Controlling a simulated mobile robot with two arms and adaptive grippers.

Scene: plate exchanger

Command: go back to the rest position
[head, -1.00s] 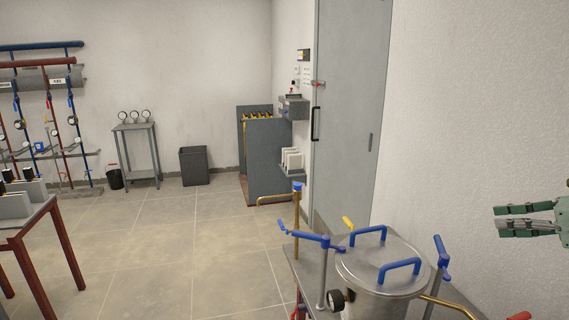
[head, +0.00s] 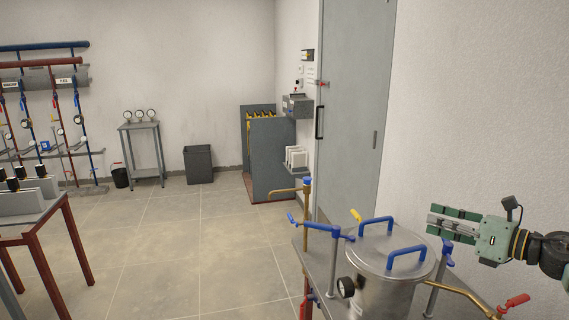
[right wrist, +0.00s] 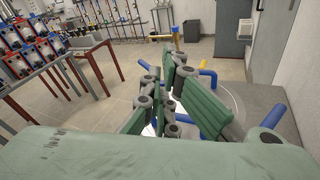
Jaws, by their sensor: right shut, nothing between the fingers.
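My right gripper (head: 430,222) shows at the right of the head view, level in the air against the white wall. Its green fingers are together with nothing between them. It hangs just above and to the right of a steel vessel (head: 384,262) with blue lid handles, apart from it as far as I can tell. In the right wrist view the green fingers (right wrist: 180,105) hide part of the vessel and its blue handles. My left gripper is in neither view.
The vessel stands on a grey bench (head: 318,262) with blue-handled valves, a gauge (head: 346,287) and a brass pipe (head: 460,288). A red-legged table (head: 70,245) is at the left. A grey door (head: 355,120) is behind the bench. The tiled floor (head: 180,250) between is clear.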

